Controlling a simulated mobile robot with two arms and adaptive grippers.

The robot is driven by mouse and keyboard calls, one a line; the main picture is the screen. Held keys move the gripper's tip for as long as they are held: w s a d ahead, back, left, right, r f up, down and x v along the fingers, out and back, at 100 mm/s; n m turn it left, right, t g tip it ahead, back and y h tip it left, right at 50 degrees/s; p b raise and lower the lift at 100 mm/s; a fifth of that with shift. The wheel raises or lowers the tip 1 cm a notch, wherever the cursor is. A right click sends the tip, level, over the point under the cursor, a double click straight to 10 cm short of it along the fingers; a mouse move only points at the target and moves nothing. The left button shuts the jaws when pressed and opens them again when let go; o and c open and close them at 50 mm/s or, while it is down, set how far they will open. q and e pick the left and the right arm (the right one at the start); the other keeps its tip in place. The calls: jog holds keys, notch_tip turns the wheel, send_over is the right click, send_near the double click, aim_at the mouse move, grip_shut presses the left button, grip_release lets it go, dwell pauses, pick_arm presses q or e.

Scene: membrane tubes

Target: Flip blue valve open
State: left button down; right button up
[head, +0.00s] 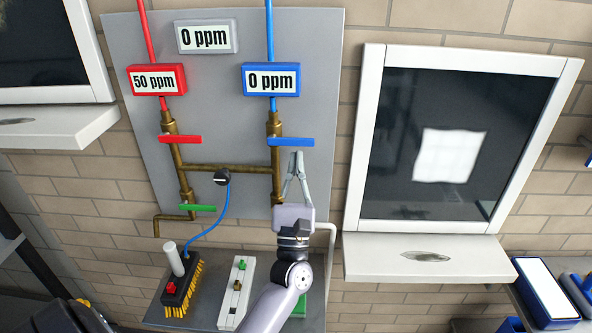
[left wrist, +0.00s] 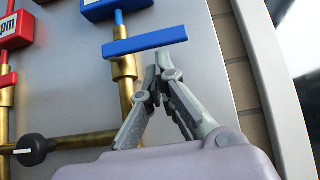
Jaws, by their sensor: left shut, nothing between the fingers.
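The blue valve handle (head: 291,142) lies horizontally across the right brass pipe, below the blue "0 ppm" display (head: 271,79). In the left wrist view the blue handle (left wrist: 146,40) is near the top, extending right of the brass pipe. My left gripper (head: 297,156) is shut and empty, its fingertips just below the right part of the handle. In the left wrist view the closed fingertips (left wrist: 164,62) are close under the handle; I cannot tell if they touch it. My right gripper is not in view.
A red valve handle (head: 181,139) and a green valve handle (head: 191,208) sit on the left pipe. A black knob (head: 222,177) is on the cross pipe. Below stand a brush block (head: 181,282) and a white switch box (head: 237,292). A framed window (head: 352,150) is at right.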

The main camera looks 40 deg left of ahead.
pick_arm(q)
jog(key=shift+r, duration=0.1)
dwell(0.4)
jog(key=shift+w+d+r+n+g+y+b, duration=0.15)
jog(key=shift+n+g+y+b, duration=0.25)
jog(key=shift+n, duration=0.5)
jog(key=shift+r+n+g+y+b, duration=0.15)
jog(key=shift+n+g+y+b, duration=0.4)
jog(key=shift+n+y, duration=0.3)
